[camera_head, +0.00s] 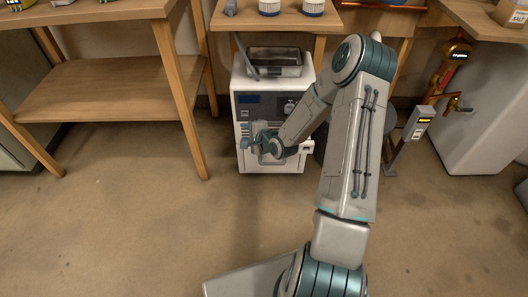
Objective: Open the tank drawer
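A white boxy machine (244,104) stands on the floor under a wooden table, with a dark blue-grey front panel and a small display. A metal tray or basin (274,62) sits on its top. My gripper (249,145) is in front of the machine's lower front, at the left half of that face. The wrist and fingers cover part of the front, so the tank drawer's outline is not clear. I cannot tell whether the fingers touch the machine, or whether they are open or shut.
A wooden shelf table (105,103) stands at the left, its leg near the machine. A grey post with a box (416,122) and a large pale tank (482,115) with copper fittings stand at the right. The floor (130,230) in front is clear.

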